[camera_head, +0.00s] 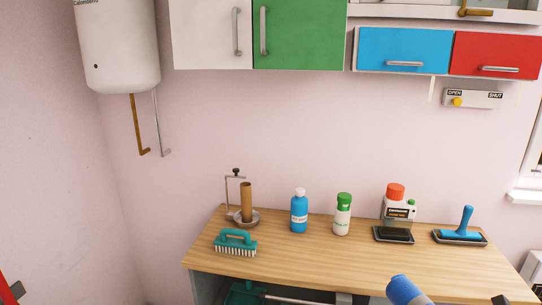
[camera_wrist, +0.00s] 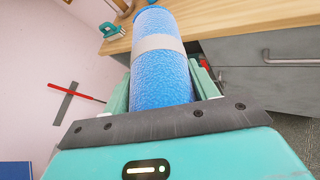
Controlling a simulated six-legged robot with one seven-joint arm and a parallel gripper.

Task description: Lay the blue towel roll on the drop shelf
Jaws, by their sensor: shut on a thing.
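The blue towel roll (camera_wrist: 162,80), with a pale band around it, is in my gripper (camera_wrist: 163,88) in the wrist view. The pale green fingers are shut on it, one on each side. Its end also shows at the bottom of the head view as a blue roll (camera_head: 404,290), in front of the wooden counter. My gripper itself is below the head view. I cannot tell for certain which part is the drop shelf. A blue flap door (camera_head: 404,49) and a red flap door (camera_head: 497,55) on the wall are both shut.
An OPEN/SHUT switch box (camera_head: 473,98) is on the wall.

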